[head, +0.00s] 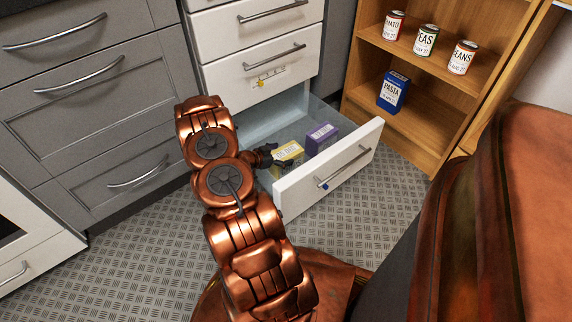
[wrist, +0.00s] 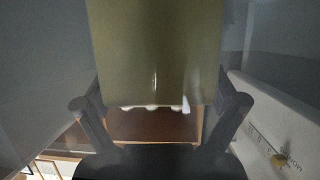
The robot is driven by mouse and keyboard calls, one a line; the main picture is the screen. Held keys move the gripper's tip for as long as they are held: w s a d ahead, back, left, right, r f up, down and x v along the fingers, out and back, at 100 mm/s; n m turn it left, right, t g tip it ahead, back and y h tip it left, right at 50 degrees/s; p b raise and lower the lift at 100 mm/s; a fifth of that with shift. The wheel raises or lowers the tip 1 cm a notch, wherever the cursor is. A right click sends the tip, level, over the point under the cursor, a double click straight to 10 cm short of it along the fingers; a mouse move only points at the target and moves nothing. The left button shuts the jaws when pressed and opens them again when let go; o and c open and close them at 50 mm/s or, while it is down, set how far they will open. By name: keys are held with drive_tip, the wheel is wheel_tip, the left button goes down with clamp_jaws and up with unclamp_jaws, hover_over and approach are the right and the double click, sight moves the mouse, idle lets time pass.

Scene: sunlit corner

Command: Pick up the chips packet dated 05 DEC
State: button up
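A yellow packet (head: 287,158) stands in the open bottom drawer, near its front wall. A purple packet (head: 322,138) stands to its right in the same drawer. The dates on both are too small to read. My gripper (head: 270,156) is inside the drawer, at the left side of the yellow packet. In the wrist view a large olive-yellow face, the yellow packet (wrist: 155,55), fills the upper middle.
The drawer's white front (head: 335,170) and side walls surround the packets. A wooden shelf (head: 425,130) at right holds several cans and a blue pasta box (head: 393,91). Closed grey cabinets (head: 90,90) stand at left. The grey floor (head: 130,245) is clear.

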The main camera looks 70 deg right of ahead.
drive_tip(key=c, duration=1.6)
drive_tip(key=shift+r, duration=0.1)
drive_tip(key=shift+c, duration=0.2)
